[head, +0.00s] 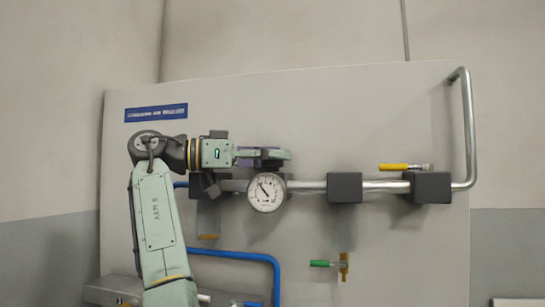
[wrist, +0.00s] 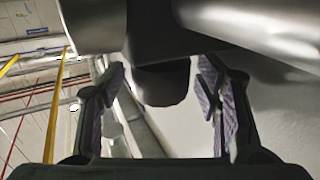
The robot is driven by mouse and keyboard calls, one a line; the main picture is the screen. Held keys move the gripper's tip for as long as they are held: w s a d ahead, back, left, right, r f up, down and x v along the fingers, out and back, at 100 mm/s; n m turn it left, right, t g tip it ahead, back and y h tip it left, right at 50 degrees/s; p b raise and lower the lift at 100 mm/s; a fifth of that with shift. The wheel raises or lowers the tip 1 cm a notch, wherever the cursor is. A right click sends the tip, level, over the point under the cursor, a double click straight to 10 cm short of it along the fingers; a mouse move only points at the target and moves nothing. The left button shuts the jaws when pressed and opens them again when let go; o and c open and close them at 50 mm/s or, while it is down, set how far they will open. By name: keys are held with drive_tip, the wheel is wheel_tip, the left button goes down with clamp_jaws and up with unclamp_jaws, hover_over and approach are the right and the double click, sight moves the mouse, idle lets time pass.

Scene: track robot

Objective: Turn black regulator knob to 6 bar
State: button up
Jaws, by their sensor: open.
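The black regulator knob (wrist: 162,84) shows in the wrist view as a dark rounded cylinder between the fingertips, with a gap on either side. My gripper (wrist: 163,82) is open around it, its purple-padded fingers apart. In the head view my gripper (head: 275,156) reaches in from the left, just above the round white pressure gauge (head: 266,192). The gauge's needle points up and left; its numbers are too small to read. The knob is not clearly seen in the head view, where my gripper covers that spot.
A steel pipe (head: 306,185) runs right through dark blocks (head: 345,187) to a tall bend. A yellow-handled valve (head: 394,167) is at right, a green-handled valve (head: 321,263) below. A blue pipe (head: 240,254) is lower left. Bare panel surrounds them.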

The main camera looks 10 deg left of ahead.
drive_tip(key=v, duration=0.7)
drive_tip(key=shift+s+a, duration=0.15)
drive_tip(key=shift+a, duration=0.1)
idle(0.5)
